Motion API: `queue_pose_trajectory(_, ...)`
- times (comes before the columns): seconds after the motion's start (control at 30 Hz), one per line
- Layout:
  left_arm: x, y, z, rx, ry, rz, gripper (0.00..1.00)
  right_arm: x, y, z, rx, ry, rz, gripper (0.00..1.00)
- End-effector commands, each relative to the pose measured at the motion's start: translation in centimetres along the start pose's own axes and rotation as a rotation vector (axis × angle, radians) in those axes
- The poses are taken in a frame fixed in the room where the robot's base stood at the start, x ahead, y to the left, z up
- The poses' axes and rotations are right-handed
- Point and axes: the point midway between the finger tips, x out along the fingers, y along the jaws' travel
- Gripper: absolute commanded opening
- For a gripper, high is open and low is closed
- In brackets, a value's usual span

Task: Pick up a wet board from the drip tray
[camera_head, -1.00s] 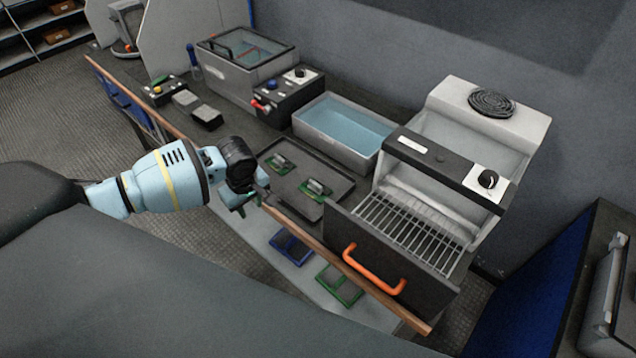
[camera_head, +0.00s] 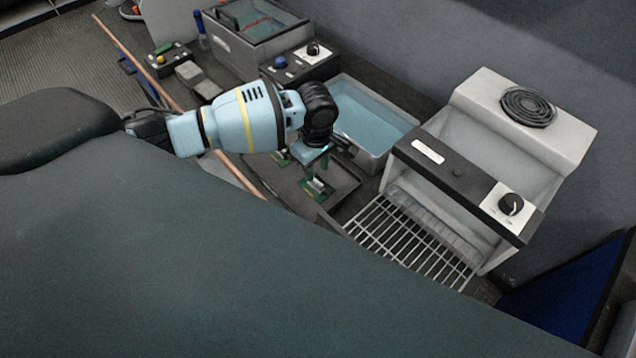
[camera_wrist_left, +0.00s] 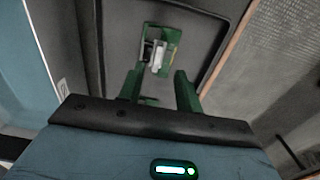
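The dark drip tray (camera_head: 343,176) lies on the bench, partly hidden by my left arm. A green board with a pale block (camera_head: 317,186) is in the tray, just below my left gripper (camera_head: 312,170). In the left wrist view, my gripper's two green fingers (camera_wrist_left: 157,78) are apart with nothing held. One board (camera_wrist_left: 160,48) lies in the tray (camera_wrist_left: 120,35) beyond the fingertips. My right gripper is not in view.
A water-filled basin (camera_head: 370,120) stands behind the tray. A grey unit with a knob (camera_head: 510,205) and a wire rack (camera_head: 410,240) stands to the right. A lidded tank (camera_head: 255,35) and a control box (camera_head: 300,65) are at the back left.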

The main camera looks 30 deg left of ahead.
Motion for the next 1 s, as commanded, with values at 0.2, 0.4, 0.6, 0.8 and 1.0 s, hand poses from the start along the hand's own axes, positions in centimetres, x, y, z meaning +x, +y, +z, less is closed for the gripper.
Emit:
queue_pose_trajectory(0.2,0.7,0.1,-0.1,0.001,0.000,0.002,0.35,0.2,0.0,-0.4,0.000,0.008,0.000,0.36)
queue_pose_trajectory(0.4,3.6,0.1,-0.5,-0.001,0.001,-0.002,0.35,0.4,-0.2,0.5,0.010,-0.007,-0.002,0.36)
queue_pose_trajectory(0.6,5.4,0.1,-0.5,0.000,0.000,0.000,0.35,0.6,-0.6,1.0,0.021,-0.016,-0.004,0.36)
queue_pose_trajectory(0.8,5.5,0.2,-0.5,0.000,0.000,0.003,0.35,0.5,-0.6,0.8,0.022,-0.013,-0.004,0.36)
queue_pose_trajectory(1.0,5.5,0.2,-0.5,0.000,0.000,0.003,0.16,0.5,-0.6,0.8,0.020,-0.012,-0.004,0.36)
